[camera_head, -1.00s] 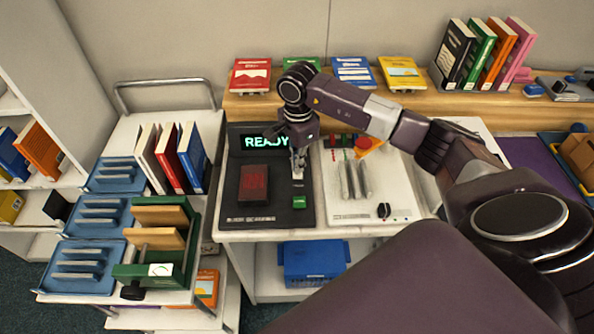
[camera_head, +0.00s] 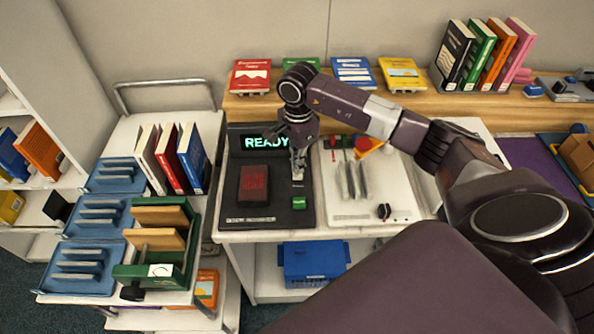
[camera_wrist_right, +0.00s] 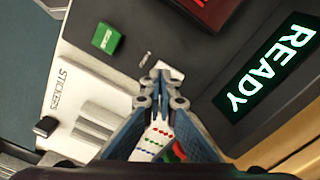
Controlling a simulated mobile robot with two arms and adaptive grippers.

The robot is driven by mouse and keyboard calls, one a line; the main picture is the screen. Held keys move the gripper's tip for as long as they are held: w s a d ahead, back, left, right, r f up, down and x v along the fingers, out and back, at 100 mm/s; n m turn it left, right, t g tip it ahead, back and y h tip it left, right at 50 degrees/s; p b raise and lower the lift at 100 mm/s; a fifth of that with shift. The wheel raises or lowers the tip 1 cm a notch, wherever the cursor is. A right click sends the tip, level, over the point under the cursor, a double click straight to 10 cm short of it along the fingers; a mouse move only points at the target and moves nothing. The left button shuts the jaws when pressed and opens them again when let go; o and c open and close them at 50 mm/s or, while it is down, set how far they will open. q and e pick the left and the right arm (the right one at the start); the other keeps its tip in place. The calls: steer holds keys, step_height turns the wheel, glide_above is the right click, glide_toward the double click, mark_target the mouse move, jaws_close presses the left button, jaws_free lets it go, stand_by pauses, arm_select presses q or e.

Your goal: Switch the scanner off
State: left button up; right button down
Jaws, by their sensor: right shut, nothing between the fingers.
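The scanner (camera_head: 237,207) is a dark, flat device on the white counter, with a raised back. Its display (camera_head: 266,142) is lit and reads READY in green; it also shows in the right wrist view (camera_wrist_right: 268,70). A dark red window (camera_head: 254,184) lies on its top, and a green button (camera_head: 299,203) sits at its front right. My right gripper (camera_head: 298,174) is shut and empty, pointing down at the scanner's right side, behind the green button. In the right wrist view its fingertips (camera_wrist_right: 160,78) are at a small pale block (camera_wrist_right: 171,71); I cannot tell whether they touch. My left gripper is out of view.
A white sticker board (camera_head: 363,211) with grey bars lies right of the scanner. Several books stand on the wooden shelf (camera_head: 310,101) behind.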

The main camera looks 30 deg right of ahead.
mark_target(298, 176)
steer(key=shift+f+b, duration=1.1)
steer(key=shift+f, duration=0.15)
stand_by(0.5)
steer(key=shift+s+r, duration=0.1)
steer(key=shift+r, duration=0.1)
steer(key=shift+r+p, duration=0.7)
steer(key=shift+r, duration=0.25)
steer(key=shift+r+p, duration=1.25)
steer(key=shift+r, duration=1.2)
steer(key=shift+f, duration=0.1)
